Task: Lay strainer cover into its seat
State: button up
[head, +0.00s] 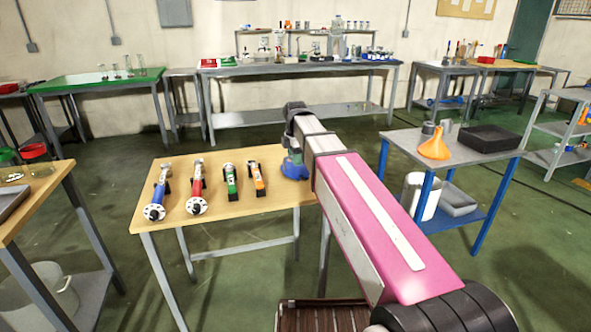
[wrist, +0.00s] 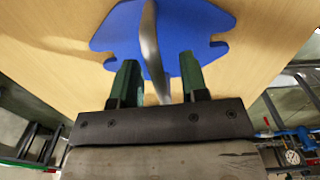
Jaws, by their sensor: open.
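A flat blue piece with notched side tabs (wrist: 120,35) lies on the wooden table. A curved silvery handle (wrist: 150,40) stands up across its middle. It looks like the strainer cover. My gripper (wrist: 158,75) is open, with its two green-tipped fingers on either side of the handle; I cannot tell whether they touch it. In the head view, blue (head: 294,171) shows at the table's right end below my arm, and my fingers are not clear there. I cannot make out the cover's seat.
Blue (head: 157,195), red (head: 196,190), green (head: 231,182) and orange (head: 257,180) fittings lie in a row on the wooden table (head: 265,215). A blue-legged cart with an orange funnel (head: 435,146) and black tray (head: 488,139) stands to the right. Open floor lies behind.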

jog(key=shift+f, duration=0.95)
grip_shut()
jog(key=shift+r, duration=0.1)
dwell(0.5)
